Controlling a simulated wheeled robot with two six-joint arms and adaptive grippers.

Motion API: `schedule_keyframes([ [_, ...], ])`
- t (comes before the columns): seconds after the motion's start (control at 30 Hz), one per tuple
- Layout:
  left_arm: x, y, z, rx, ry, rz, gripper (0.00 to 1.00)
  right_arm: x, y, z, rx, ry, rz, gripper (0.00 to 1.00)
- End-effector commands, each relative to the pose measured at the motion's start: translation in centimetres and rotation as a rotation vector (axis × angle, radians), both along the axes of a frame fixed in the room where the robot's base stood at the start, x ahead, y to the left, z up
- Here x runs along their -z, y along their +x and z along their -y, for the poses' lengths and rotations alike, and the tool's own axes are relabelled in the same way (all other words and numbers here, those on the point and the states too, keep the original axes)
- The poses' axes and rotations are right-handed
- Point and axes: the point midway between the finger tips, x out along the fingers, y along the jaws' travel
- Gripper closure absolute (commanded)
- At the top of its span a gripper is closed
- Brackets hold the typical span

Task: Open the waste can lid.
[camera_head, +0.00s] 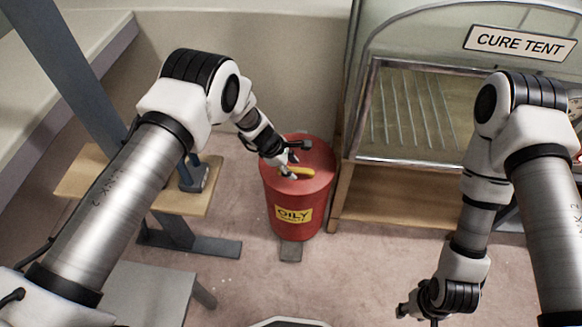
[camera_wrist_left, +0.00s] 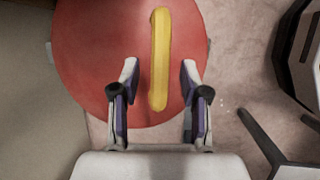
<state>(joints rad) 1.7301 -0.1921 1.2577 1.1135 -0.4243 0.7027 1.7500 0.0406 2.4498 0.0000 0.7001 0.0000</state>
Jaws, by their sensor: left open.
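The red waste can (camera_head: 297,205) stands on the floor with a yellow "OILY" label on its front. Its round red lid (camera_head: 318,158) lies flat on top and looks shut. A yellow handle (camera_head: 300,170) is on the lid; in the left wrist view the handle (camera_wrist_left: 159,60) runs lengthwise between the fingers. My left gripper (camera_head: 287,170) is over the lid. In the left wrist view my left gripper (camera_wrist_left: 158,85) is open, one finger on each side of the handle, with gaps on both sides. My right gripper (camera_head: 418,312) hangs low at the right, away from the can; its fingers are too small to judge.
A cure tent (camera_head: 410,110) on a wooden stand (camera_head: 390,212) is close to the can's right. A wooden shelf (camera_head: 168,198) on a blue-grey post is to its left. A grey foot pedal (camera_head: 291,251) juts from the can's base.

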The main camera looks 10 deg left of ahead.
Motion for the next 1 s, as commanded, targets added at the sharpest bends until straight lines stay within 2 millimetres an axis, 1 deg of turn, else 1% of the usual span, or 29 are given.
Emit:
schedule_keyframes([
  [0.13,0.0,0.0,0.0,0.000,0.000,0.000,0.55,0.0,0.0,0.0,-0.001,0.000,0.000,0.60],
  [0.17,0.0,0.0,0.0,0.000,0.000,0.000,0.58,0.0,0.0,0.0,-0.001,0.000,0.000,0.60],
  [0.2,0.0,0.0,0.0,0.001,0.000,0.000,0.72,0.0,0.0,0.0,-0.001,0.000,0.000,0.60],
  [0.27,0.0,0.0,0.0,0.001,0.000,-0.001,0.94,0.0,0.0,0.0,-0.001,0.000,0.000,0.60],
  [0.3,0.0,0.0,0.0,0.001,0.000,0.000,1.00,0.0,0.0,0.0,-0.001,0.000,0.000,0.60],
  [0.67,-0.4,0.1,0.0,0.001,0.000,-0.017,1.00,0.2,0.0,0.0,-0.001,0.000,0.000,0.60],
  [0.87,-1.6,0.8,0.0,0.002,0.001,-0.077,1.00,1.0,0.0,0.0,-0.001,0.000,0.000,0.60],
  [1.0,-3.0,1.7,-0.1,0.003,0.002,-0.149,1.00,2.0,0.0,0.0,-0.001,0.000,0.000,0.60],
])
